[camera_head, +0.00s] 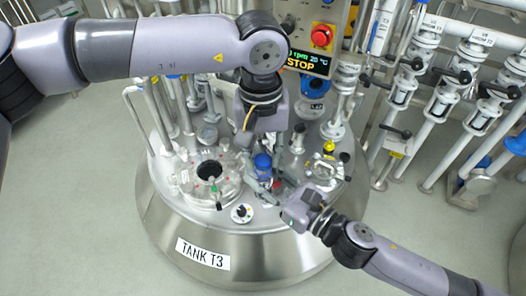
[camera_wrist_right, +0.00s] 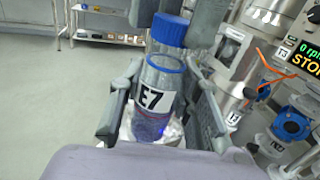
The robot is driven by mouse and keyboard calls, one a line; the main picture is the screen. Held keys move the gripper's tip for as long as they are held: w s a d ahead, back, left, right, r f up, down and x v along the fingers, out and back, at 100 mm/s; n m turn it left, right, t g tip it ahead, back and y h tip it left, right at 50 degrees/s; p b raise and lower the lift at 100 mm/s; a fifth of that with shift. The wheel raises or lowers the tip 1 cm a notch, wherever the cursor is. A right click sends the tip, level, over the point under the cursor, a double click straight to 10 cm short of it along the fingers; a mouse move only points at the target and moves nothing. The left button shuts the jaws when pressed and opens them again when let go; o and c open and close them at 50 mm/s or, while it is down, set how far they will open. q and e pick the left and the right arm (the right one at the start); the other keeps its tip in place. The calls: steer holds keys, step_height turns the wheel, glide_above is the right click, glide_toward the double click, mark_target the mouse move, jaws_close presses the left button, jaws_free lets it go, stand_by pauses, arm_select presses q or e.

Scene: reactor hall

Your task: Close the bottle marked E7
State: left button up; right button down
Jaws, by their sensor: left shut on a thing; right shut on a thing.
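The bottle marked E7 (camera_wrist_right: 152,98) is clear with a blue ring around its open mouth and bluish contents. It stands about upright between the fingers of my right gripper (camera_wrist_right: 163,112), which is shut on it. The blue cap (camera_wrist_right: 168,30) is held by my left gripper above the bottle's mouth; a gap shows between cap and ring. In the head view my left gripper (camera_head: 263,155) points down with the blue cap (camera_head: 263,162) between its fingers. My right gripper (camera_head: 266,184) reaches in from the lower right, just below it. The bottle is mostly hidden there.
Both grippers are over the steel lid of tank T3 (camera_head: 240,240). An open round port (camera_head: 208,171) lies to the left, with fittings and a yellow-topped valve (camera_head: 329,148) to the right. A control panel (camera_head: 310,62) and pipes stand behind.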

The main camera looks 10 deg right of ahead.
arm_select(q)
steer(key=shift+f, duration=0.55)
steer(key=m, duration=1.3)
steer(key=shift+w, duration=0.1)
steer(key=o, duration=0.7)
steer(key=shift+c, duration=0.2)
